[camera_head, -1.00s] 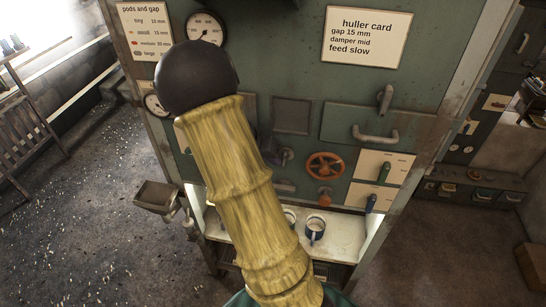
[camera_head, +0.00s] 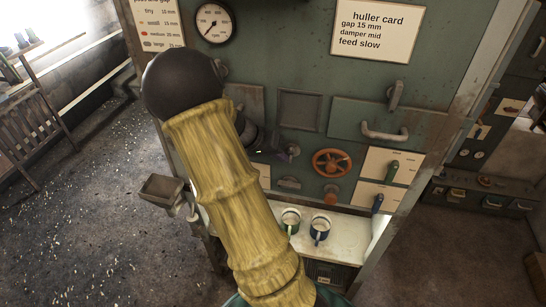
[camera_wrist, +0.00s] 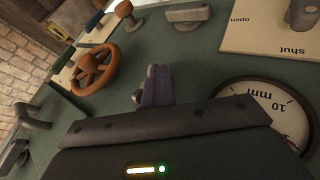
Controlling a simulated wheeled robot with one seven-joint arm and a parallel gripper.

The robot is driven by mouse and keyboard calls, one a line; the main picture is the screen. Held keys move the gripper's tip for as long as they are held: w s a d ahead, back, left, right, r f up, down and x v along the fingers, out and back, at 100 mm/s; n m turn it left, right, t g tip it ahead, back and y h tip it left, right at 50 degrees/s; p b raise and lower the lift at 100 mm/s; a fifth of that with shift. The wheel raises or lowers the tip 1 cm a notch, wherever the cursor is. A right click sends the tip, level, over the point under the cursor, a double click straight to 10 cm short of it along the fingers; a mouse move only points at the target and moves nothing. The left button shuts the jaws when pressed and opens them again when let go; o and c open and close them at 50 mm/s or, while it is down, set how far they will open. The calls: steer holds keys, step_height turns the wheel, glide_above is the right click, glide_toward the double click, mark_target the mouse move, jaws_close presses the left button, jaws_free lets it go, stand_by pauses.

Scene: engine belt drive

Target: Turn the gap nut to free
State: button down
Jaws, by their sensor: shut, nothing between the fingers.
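No label marks the gap nut, so I cannot tell for sure which part it is. An orange knob (camera_head: 331,195) sits just below an orange handwheel (camera_head: 332,162) on the green machine front. In the wrist view the knob (camera_wrist: 123,10) is at the top left and the handwheel (camera_wrist: 93,68) at the left. A grey bar-shaped fitting (camera_head: 289,183) sits left of the knob; it also shows in the wrist view (camera_wrist: 187,14). My gripper (camera_head: 290,150) is shut and empty, left of the handwheel. Its fingers (camera_wrist: 153,88) point at the panel, apart from knob and handwheel.
A dial marked 10 mm (camera_wrist: 265,108) and an open/shut plate (camera_wrist: 270,35) lie right of my fingers in the wrist view. Two mugs (camera_head: 319,230) stand on the white shelf (camera_head: 345,238) below. A grey handle (camera_head: 384,133) projects at upper right. My arm hides the panel's left part.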

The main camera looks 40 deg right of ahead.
steer(key=shift+s+d+r, duration=0.1)
steer(key=shift+s+d, duration=0.05)
steer(key=shift+s, duration=0.05)
